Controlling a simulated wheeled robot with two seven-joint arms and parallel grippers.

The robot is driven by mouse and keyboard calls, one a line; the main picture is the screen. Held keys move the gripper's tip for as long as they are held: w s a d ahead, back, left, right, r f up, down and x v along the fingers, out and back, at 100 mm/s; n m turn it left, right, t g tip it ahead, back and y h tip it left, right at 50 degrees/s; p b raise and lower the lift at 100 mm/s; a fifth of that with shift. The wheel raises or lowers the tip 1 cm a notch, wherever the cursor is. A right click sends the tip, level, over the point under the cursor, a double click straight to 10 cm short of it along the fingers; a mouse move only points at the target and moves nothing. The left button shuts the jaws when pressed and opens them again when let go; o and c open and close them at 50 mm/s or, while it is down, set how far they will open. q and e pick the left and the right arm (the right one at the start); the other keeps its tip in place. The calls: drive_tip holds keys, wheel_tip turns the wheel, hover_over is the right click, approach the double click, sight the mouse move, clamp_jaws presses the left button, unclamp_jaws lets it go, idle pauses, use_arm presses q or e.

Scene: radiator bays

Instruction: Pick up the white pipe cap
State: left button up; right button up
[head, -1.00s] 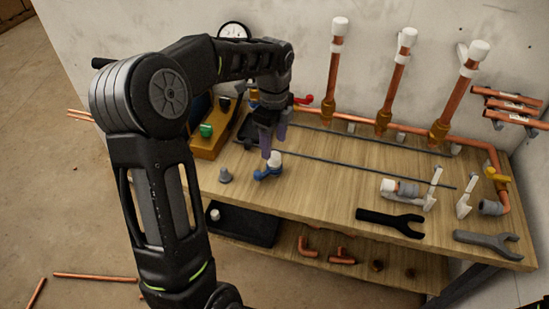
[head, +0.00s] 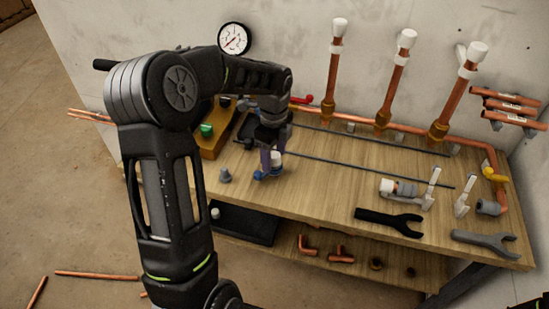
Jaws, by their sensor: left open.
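A white pipe cap (head: 276,157) sits on a small blue piece (head: 262,174) on the workbench, left of the bench's middle. My left gripper (head: 271,162) is open and points down, with its purple-grey fingers around the cap. Part of the cap and the blue piece are hidden by the fingers, and I cannot tell whether they touch the cap. Other white caps top the upright copper pipes (head: 331,75). My right gripper is not in view.
A grey cone-shaped piece (head: 225,176) stands just left of the blue piece. Thin dark rods (head: 365,170) lie on the bench (head: 310,200). A black wrench (head: 388,221) and a grey wrench (head: 484,242) lie at the front right. A gauge (head: 233,39) is behind my arm.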

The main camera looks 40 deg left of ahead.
sight(274, 154)
use_arm(q)
drive_tip(key=shift+c, duration=0.5)
clamp_jaws()
drive_tip(key=shift+r, duration=0.1)
wheel_tip(274, 154, up, 10)
drive_tip(key=shift+f+b, duration=0.1)
drive_tip(key=shift+b, duration=0.35)
idle(0.6)
